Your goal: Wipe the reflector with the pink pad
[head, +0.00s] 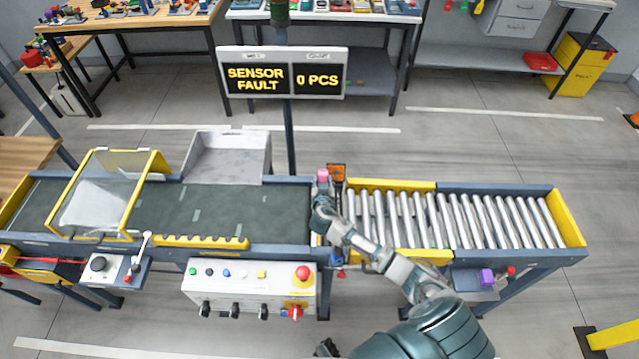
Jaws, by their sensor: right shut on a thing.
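The pink pad (323,175) is a small block at the tip of my right gripper (322,186), which is shut on it. My right arm reaches up from the bottom across the conveyor's near side. The orange reflector (337,169) stands in a dark frame at the conveyor's far edge, just right of the pad. The pad is beside it or very near it; I cannot tell whether they touch. My left gripper does not show.
A dark belt (205,212) lies left of the gripper and metal rollers (455,220) lie right. A sign (284,73) on a post reads "SENSOR FAULT" and "0 PCS". A control box (250,286) with a red button hangs in front. A clear guard (100,203) covers the left belt.

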